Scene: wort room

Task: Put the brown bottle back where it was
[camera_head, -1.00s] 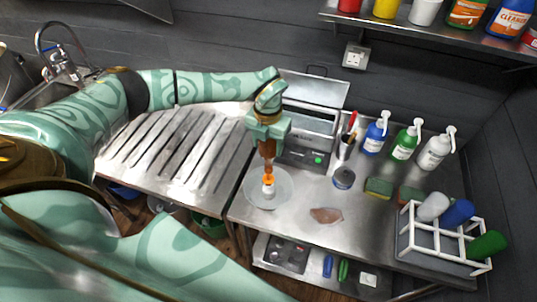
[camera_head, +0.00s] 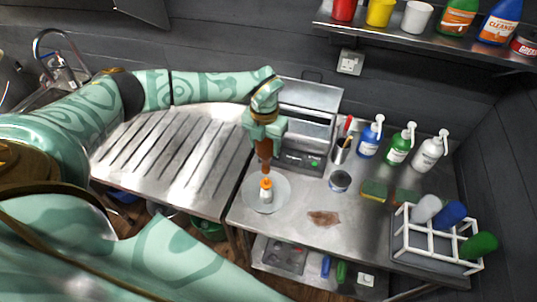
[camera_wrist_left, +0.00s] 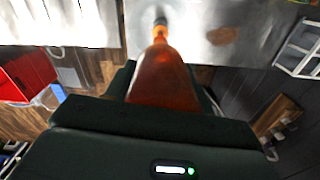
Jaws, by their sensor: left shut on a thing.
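The brown bottle (camera_head: 264,150) is in my left gripper (camera_head: 265,137), which is shut on it above the counter. It hangs with its narrow end down. In the left wrist view the bottle (camera_wrist_left: 163,80) points away from my gripper (camera_wrist_left: 165,100), narrowing to an orange-brown neck. Under it stands a small white item with an orange top (camera_head: 266,192), on a round pale disc (camera_head: 281,203). I cannot tell whether the neck touches the orange top. My right gripper is not in view.
A brown patch (camera_head: 323,217) lies on the steel counter. To the right are a round tin (camera_head: 340,182), a sponge (camera_head: 374,191), pump bottles (camera_head: 398,147) and a white rack (camera_head: 428,241). A grey box (camera_head: 312,128) stands behind. The ribbed drainboard (camera_head: 165,150) at left is clear.

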